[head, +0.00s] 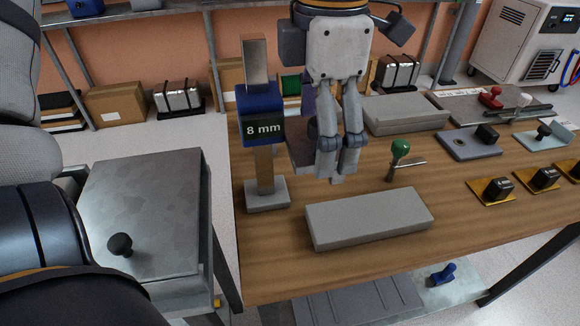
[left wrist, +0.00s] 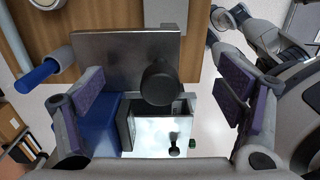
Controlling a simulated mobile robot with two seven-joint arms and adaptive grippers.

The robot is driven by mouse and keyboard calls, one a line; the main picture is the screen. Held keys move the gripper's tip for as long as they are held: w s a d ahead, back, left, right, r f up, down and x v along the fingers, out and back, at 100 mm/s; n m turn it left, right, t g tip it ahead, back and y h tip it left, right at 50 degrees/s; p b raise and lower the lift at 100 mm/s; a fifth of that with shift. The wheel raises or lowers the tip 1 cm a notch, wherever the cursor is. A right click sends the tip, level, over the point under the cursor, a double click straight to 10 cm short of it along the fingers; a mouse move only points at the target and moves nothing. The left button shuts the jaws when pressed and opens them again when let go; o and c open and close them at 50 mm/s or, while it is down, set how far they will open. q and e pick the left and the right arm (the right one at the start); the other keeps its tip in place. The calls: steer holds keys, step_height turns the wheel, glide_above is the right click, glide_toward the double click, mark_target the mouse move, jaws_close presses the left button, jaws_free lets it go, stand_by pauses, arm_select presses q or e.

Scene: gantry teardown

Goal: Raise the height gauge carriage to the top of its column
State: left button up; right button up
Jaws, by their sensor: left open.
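The height gauge stands on the left end of the wooden table in the head view. Its blue carriage (head: 262,108), with a display reading 8 mm, sits partway up the upright column (head: 255,60); column shows above and below it. The gauge base (head: 268,193) rests on the tabletop. My left gripper (head: 338,168) is just right of the carriage. In the left wrist view its padded fingers (left wrist: 165,105) are open, apart on either side of a dark knob (left wrist: 160,83) and the blue carriage (left wrist: 102,122). I cannot tell whether they touch anything.
Several black-knobbed fixtures (head: 497,190) stand on the right. A grey cabinet (head: 150,190) with a black knob is at the left, across a gap from the table.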

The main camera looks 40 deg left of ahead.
arm_select(q)
step_height(320, 180, up, 7)
stand_by(0.6)
